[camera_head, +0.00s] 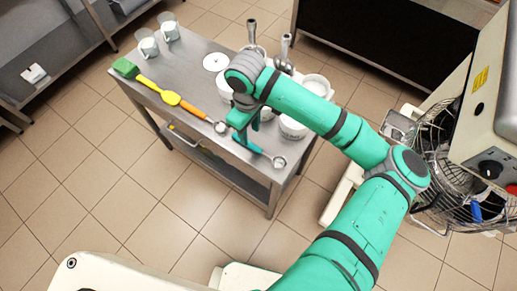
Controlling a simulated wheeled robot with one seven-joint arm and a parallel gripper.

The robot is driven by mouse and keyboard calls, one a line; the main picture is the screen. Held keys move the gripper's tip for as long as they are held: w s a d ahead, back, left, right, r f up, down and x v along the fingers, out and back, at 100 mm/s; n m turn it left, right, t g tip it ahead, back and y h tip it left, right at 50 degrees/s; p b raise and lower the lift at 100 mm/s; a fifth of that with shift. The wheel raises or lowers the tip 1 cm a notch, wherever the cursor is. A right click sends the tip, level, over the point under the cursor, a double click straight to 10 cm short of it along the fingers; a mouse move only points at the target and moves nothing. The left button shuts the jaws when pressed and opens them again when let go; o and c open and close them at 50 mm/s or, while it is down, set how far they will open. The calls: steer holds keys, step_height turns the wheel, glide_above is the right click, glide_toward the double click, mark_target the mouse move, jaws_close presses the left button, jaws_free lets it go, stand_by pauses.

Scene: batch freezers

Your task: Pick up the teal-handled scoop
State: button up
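The teal-handled scoop (279,161) lies near the front right edge of the steel table. Its round metal bowl points right, and its teal handle runs up and left from the bowl, partly under my gripper. My gripper (246,126) points down just over the handle.
An orange-handled scoop (197,111), a yellow scoop (170,97) and a green-headed tool (126,68) lie left along the steel table (195,62). White tubs (293,127) stand behind my gripper. Glass cups (148,44) stand far left. A mixer (470,150) is at right.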

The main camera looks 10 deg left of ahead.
mark_target(250, 144)
steer(key=shift+f, duration=3.5)
jaws_close()
